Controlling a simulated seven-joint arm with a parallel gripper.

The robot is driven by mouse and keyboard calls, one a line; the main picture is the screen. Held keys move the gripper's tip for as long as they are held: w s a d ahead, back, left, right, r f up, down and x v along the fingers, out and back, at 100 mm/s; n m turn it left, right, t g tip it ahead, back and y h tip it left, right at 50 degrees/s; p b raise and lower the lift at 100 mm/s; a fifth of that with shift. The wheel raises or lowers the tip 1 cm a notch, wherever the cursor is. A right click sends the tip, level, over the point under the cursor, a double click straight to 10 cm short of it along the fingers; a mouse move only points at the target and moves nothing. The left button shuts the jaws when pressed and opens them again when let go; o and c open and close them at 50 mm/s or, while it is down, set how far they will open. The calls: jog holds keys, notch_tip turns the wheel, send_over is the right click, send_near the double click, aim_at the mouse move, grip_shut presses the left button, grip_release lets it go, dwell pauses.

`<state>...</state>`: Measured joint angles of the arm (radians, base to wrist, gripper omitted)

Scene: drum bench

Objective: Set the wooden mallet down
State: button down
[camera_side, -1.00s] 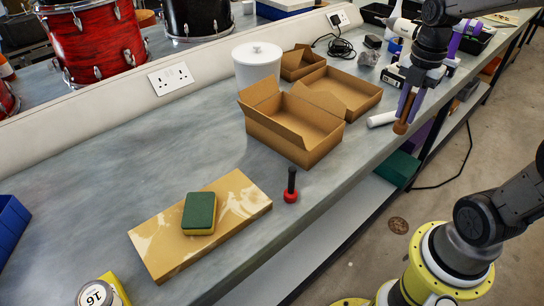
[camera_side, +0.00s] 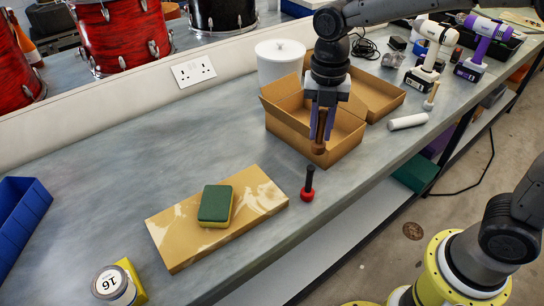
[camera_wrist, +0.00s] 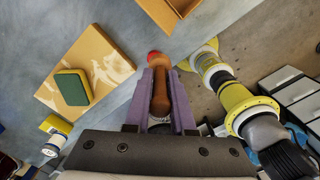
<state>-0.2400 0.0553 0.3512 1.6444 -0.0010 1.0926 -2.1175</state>
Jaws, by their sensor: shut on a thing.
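The brown wooden mallet (camera_side: 318,146) hangs in my gripper (camera_side: 321,134) in the side view, its brown end pointing down. It is above the bench, in front of the open cardboard box. In the wrist view the mallet (camera_wrist: 160,97) lies between the two purple fingers of my gripper (camera_wrist: 160,78), which are shut on it. Much of the mallet is hidden by the fingers.
A black-handled tool with a red base (camera_side: 307,192) stands just below the mallet in the side view. A tan board (camera_side: 178,244) bears a green and yellow sponge (camera_side: 215,204). An open cardboard box (camera_side: 346,146) is behind. Bare bench (camera_side: 130,165) lies left.

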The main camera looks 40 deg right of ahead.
jog(key=w+a+f, duration=0.1)
jog(key=w+f, duration=0.2)
jog(key=w, duration=0.1)
jog(key=w+a+f, duration=0.1)
jog(key=w+f, duration=0.2)
jog(key=w, duration=0.1)
jog(key=w+a+f, duration=0.1)
jog(key=w+f, duration=0.2)
jog(key=w, duration=0.1)
jog(key=shift+w+f, duration=0.25)
jog(key=shift+f, duration=1.5)
jog(key=shift+f, duration=0.1)
jog(key=c, duration=0.8)
grip_release()
jog(key=shift+f, duration=0.1)
jog(key=shift+o, duration=0.2)
